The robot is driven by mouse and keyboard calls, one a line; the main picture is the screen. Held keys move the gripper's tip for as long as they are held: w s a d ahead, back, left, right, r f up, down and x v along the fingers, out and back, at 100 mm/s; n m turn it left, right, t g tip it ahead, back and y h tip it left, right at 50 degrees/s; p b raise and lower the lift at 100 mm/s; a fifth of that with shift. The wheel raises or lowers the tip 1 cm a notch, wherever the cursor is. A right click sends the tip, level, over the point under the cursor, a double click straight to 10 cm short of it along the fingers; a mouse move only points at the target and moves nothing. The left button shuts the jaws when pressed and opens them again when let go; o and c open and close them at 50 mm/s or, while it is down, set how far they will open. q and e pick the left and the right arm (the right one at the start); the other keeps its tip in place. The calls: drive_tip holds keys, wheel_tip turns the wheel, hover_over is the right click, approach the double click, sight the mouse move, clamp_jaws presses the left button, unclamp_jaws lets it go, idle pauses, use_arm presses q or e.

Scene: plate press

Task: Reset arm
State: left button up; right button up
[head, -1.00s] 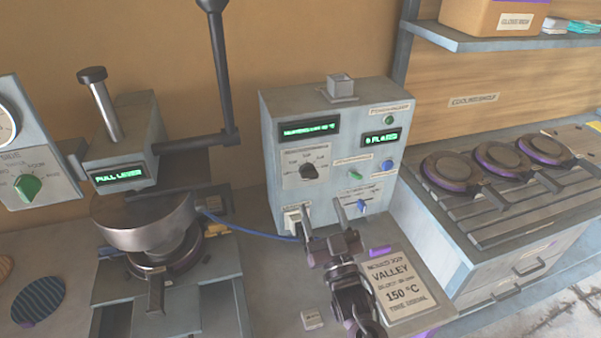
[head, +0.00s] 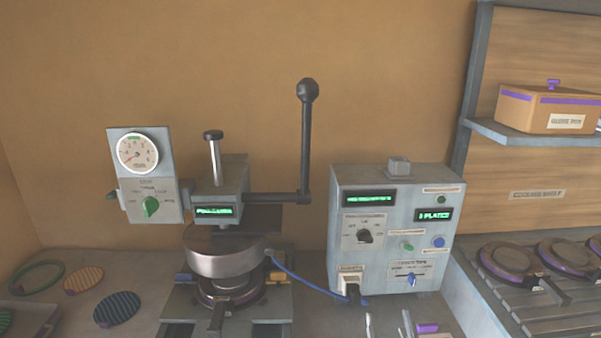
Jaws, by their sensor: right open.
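My right gripper (head: 387,325) shows only as two fingertips at the bottom edge, set apart with nothing between them. They are in front of and below the grey control box (head: 347,270); the rest of the arm is out of view. My left gripper is not in view. The press (head: 225,250) stands left of the box, with its black lever (head: 306,150) pointing upright and ending in a round knob. A blue cable (head: 310,285) runs from the press to a plug (head: 352,292) at the box's lower left.
Ribbed discs (head: 117,309) and a green ring (head: 37,277) lie on the left counter. A gauge panel (head: 147,185) is beside the press. Round plate moulds (head: 508,265) sit on a slatted rack at right. A shelf (head: 535,138) above holds a lidded box (head: 550,110). A purple block (head: 428,328) lies near my fingertips.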

drive_tip(key=s+f+g, duration=0.8)
drive_tip(key=f+g, duration=0.1)
drive_tip(key=g, duration=0.3)
drive_tip(key=s+d+n+g, duration=0.1)
drive_tip(key=s+d+g, duration=0.1)
drive_tip(key=s+g, duration=0.8)
drive_tip(key=s+f+t, duration=0.1)
drive_tip(key=s+f, duration=0.2)
drive_tip(key=f, duration=1.3)
drive_tip(key=s+f+t, duration=0.1)
drive_tip(key=s+f, duration=0.3)
drive_tip(key=f, duration=1.3)
drive_tip(key=s+d+f+g, duration=0.1)
drive_tip(key=s+d+f, duration=0.2)
drive_tip(key=s+f, duration=1.3)
drive_tip(key=shift+s+d+n+h, duration=0.2)
drive_tip(key=shift+s+n+h, duration=0.2)
drive_tip(key=shift+s, duration=0.65)
